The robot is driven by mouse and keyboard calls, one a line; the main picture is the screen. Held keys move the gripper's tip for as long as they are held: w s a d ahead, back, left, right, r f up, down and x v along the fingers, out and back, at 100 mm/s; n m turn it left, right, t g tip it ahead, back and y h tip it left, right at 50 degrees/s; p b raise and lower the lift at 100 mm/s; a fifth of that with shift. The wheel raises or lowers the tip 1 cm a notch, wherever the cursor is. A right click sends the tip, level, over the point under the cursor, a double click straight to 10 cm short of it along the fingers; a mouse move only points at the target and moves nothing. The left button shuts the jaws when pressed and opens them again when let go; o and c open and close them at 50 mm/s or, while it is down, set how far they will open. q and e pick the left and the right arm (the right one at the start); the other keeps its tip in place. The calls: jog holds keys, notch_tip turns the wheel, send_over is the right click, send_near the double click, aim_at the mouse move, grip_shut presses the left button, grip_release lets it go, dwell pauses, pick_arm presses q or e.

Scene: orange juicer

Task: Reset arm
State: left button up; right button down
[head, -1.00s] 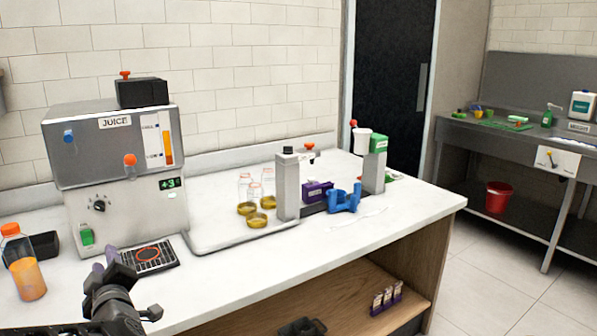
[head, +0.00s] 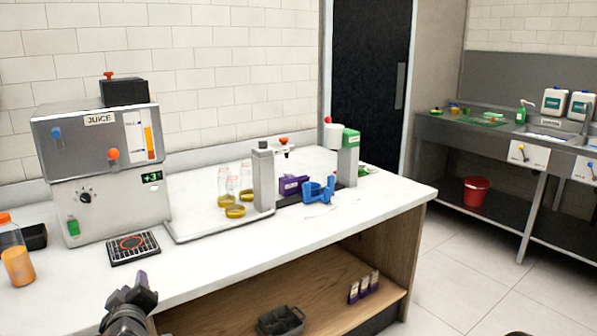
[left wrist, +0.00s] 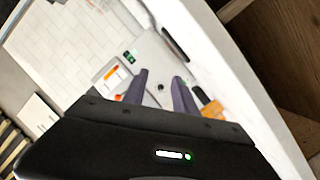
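My left gripper (head: 142,284) is at the lower left of the head view, in front of the counter's front edge and below the juice machine (head: 100,165). In the left wrist view its two purple fingers (left wrist: 160,90) stand apart with nothing between them, so it is open and empty. The juice machine also shows tilted in that view (left wrist: 112,76), beyond the fingers. An orange-capped bottle of orange juice (head: 17,258) stands upright on the counter at the far left, apart from the gripper. My right gripper does not show.
A lower shelf holds a dark bin (head: 281,321). A sink bench (head: 500,135) stands at the right; the floor between is clear.

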pick_arm(q)
jog(key=s+d+f+m+g+h+p, duration=0.2)
jog(key=s+d+f+m+g+h, duration=0.15)
jog(key=d+f, duration=0.65)
jog(key=s+d+f+m+g+h+p, duration=0.25)
jog(key=s+d+f+m+h, duration=0.2)
jog(key=d+f, duration=0.6)
jog(key=s+d+f+g+h+p, duration=0.1)
jog(key=s+d+f+g, duration=0.1)
jog(key=s, duration=0.6)
jog(key=s+d+f+m+g+h+p, duration=0.1)
jog(key=s+d+f+g+p, duration=0.1)
jog(key=s+f, duration=0.4)
jog(key=s+d+f+m+g+p, duration=0.1)
jog(key=s+d+f+g, duration=0.3)
jog(key=s, duration=0.6)
jog(key=shift+d+f+h+p, duration=0.45)
jog(key=shift+d+p, duration=0.15)
jog(key=shift+d, duration=0.5)
